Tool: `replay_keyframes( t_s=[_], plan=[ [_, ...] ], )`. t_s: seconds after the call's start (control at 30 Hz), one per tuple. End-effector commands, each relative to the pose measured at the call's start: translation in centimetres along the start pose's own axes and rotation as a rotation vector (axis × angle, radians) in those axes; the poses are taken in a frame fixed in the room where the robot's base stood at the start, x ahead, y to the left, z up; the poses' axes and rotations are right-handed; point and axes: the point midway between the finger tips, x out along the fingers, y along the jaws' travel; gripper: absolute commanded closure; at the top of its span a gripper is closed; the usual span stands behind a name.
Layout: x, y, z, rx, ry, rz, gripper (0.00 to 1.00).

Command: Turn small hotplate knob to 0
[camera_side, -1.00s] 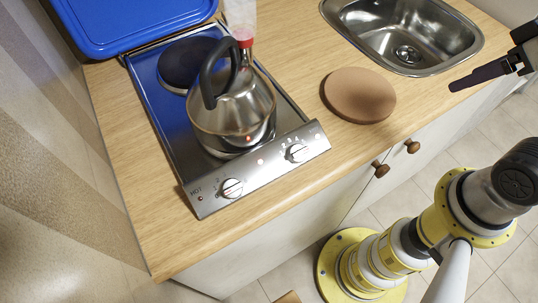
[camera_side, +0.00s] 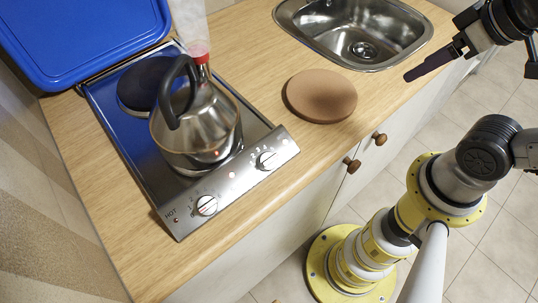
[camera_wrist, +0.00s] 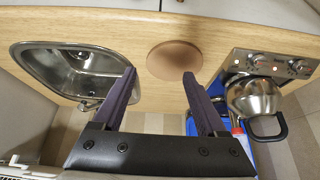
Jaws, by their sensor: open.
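The hob (camera_side: 125,120) has two silver knobs on its front panel, the left knob (camera_side: 206,205) and the right knob (camera_side: 267,161). Both also show in the wrist view, at its right side: one knob (camera_wrist: 259,59) and the other (camera_wrist: 297,66). I cannot tell which serves the small hotplate, and the pointer settings are too small to read. A steel kettle (camera_side: 195,128) stands on the front hotplate; the rear dark hotplate (camera_side: 148,84) is bare. My gripper (camera_wrist: 159,74) is open and empty, above the counter, well away from the knobs.
A round brown board (camera_side: 320,95) lies right of the hob, and the sink (camera_side: 355,30) is beyond it. The blue lid (camera_side: 90,30) stands open behind the hob. A red-capped bottle (camera_side: 190,25) stands behind the kettle. Counter in front of the board is clear.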

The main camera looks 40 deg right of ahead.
Motion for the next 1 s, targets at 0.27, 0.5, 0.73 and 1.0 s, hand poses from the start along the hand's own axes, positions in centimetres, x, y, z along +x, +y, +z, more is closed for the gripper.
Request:
replay_keyframes(
  t_s=[0.27,0.5,0.73,1.0],
  plan=[
    [-2.0,-0.3,-2.2,0.230,-0.027,-0.003,0.25],
    [-2.7,-4.1,-8.1,0.337,-0.148,-0.037,0.25],
    [-0.7,-12.4,-12.8,0.305,-0.310,-0.037,0.25],
    [3.3,-24.0,-11.9,0.098,-0.449,-0.011,0.25]
  ],
)
